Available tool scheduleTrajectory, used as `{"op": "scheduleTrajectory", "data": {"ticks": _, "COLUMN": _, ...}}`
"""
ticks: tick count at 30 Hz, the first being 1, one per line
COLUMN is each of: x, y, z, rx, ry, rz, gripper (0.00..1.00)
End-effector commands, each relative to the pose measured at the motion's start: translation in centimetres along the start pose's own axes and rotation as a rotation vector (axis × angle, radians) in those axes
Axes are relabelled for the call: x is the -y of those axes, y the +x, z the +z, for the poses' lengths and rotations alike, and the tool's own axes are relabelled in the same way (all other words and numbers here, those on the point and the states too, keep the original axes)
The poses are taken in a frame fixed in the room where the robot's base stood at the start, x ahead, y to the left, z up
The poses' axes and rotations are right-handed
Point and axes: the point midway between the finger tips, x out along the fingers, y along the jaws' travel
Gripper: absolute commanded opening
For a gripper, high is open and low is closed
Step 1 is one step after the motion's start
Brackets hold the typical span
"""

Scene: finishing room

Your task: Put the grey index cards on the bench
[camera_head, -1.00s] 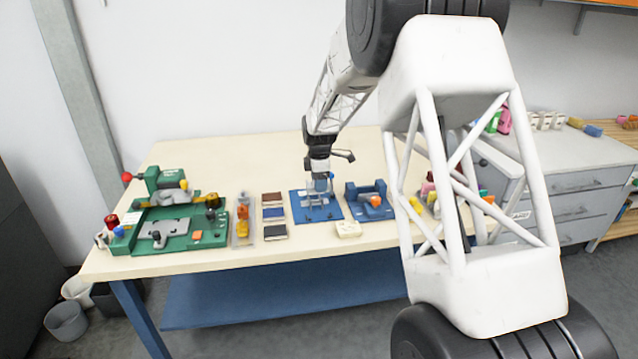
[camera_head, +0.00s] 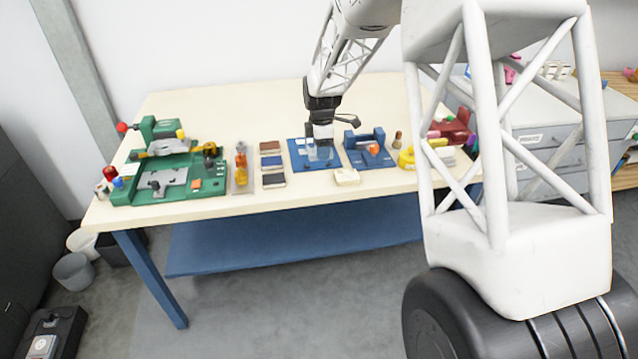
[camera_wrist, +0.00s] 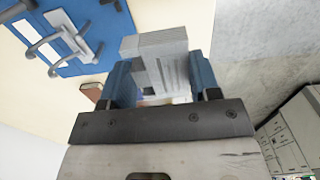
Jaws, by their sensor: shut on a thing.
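My gripper (camera_wrist: 160,84) is shut on the grey index cards (camera_wrist: 165,55), a grey ridged stack between its two blue fingers in the wrist view. In the head view my gripper (camera_head: 320,150) is over the blue board (camera_head: 297,152) on the bench (camera_head: 220,112), a long cream top with blue legs. The cards are too small there to make out clearly, and I cannot tell their height above the board. The blue board, with metal loops, also shows at upper left in the wrist view (camera_wrist: 78,62), apart from the cards.
A blue fixture (camera_head: 366,148) and a cream block (camera_head: 346,177) are close right. The bench's back strip is clear.

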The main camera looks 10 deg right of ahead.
Motion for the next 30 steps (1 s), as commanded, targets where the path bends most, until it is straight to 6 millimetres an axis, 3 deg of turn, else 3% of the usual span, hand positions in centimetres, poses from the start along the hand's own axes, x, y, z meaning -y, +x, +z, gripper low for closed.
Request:
{"op": "scheduleTrajectory", "data": {"ticks": 18, "x": 14.8, "y": 2.9, "z": -0.3, "rx": 0.000, "ry": 0.001, "rz": 0.000, "gripper": 0.33}}
{"op": "scheduleTrajectory", "data": {"ticks": 24, "x": 17.6, "y": 3.6, "z": -0.3, "rx": 0.000, "ry": 0.001, "rz": 0.001, "gripper": 0.33}}
{"op": "scheduleTrajectory", "data": {"ticks": 30, "x": 18.6, "y": 3.9, "z": -0.3, "rx": 0.000, "ry": 0.001, "rz": -0.001, "gripper": 0.33}}
